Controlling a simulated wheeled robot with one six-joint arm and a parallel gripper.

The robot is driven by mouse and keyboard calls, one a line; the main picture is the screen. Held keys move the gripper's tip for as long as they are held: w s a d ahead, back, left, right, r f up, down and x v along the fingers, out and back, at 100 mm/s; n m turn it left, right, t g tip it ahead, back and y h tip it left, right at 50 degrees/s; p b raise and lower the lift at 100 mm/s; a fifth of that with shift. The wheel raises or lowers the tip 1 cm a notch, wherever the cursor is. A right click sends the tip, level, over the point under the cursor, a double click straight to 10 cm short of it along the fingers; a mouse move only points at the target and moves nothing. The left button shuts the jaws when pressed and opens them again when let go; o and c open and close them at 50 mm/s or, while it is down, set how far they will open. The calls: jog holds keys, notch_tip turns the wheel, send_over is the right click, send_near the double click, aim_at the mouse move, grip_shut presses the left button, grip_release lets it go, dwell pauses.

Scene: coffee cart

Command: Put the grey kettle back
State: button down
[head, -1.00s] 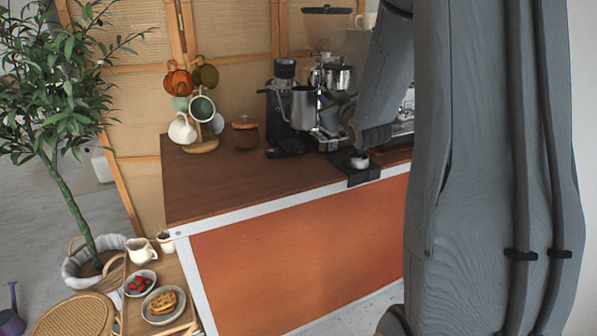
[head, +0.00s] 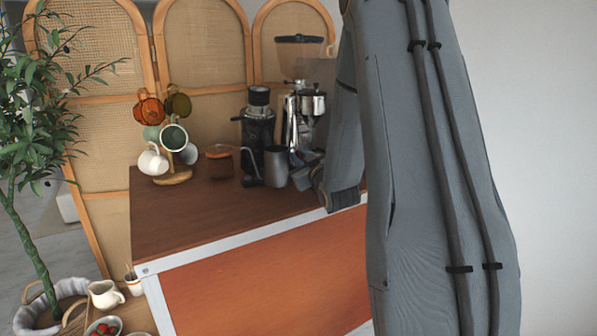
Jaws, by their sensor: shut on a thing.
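The grey kettle (head: 276,167) is upright over the dark brown counter, in front of the black machine at the back, its thin spout pointing left. Its base is low, close to the counter top; I cannot tell whether it touches. My gripper (head: 305,172) is at the kettle's right side, shut on it. The fingers are small and partly lost against the machines behind, so the exact hold is unclear. My arm covers the right end of the counter.
A black grinder (head: 257,125) and a silver grinder with a clear hopper (head: 303,58) stand behind the kettle. A wooden-lidded jar (head: 220,162) and a mug tree (head: 173,177) stand to the left. The front left of the counter (head: 215,205) is clear.

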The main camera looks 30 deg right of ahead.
jog(key=shift+f, duration=2)
jog(key=shift+f, duration=0.15)
jog(key=c, duration=1.7)
grip_release()
jog(key=shift+o, duration=0.2)
jog(key=shift+s, duration=0.1)
jog(key=s+a+b, duration=0.1)
jog(key=s, duration=1)
jog(key=shift+s+a, duration=0.35)
jog(key=shift+a, duration=0.05)
